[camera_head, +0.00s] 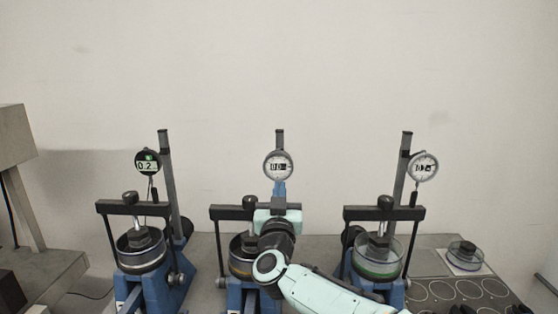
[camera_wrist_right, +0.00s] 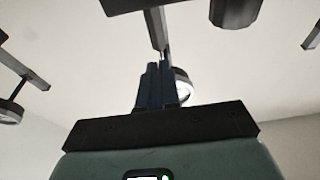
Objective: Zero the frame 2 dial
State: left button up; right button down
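The middle lever frame, which I take as frame 2, has a round pale dial (camera_head: 278,166) on a dark upright post (camera_head: 280,140). Its small display seems to show zeros, but the digits are too small to be sure. My right gripper (camera_head: 279,188) is just below this dial, its blue fingers pointing up at it. In the right wrist view the fingers (camera_wrist_right: 157,84) are together with nothing visible between them, and the dial (camera_wrist_right: 183,86) shows partly behind them at the right. I cannot tell whether they touch it. My right arm hides part of the middle frame. My left gripper is not in view.
A clear round cell (camera_head: 465,256) sits at the far right. A grey stand (camera_head: 42,262) is at the left. The wall is bare.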

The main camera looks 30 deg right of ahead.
jog(key=shift+w+a+r+p, duration=0.15)
jog(key=shift+a+r+p, duration=0.15)
jog(key=shift+a+p, duration=0.15)
jog(key=shift+f, duration=0.15)
jog(key=b+v, duration=0.1)
jog(key=v, duration=0.5)
jog(key=shift+r+b, duration=0.2)
jog(key=shift+b, duration=0.2)
dwell(0.4)
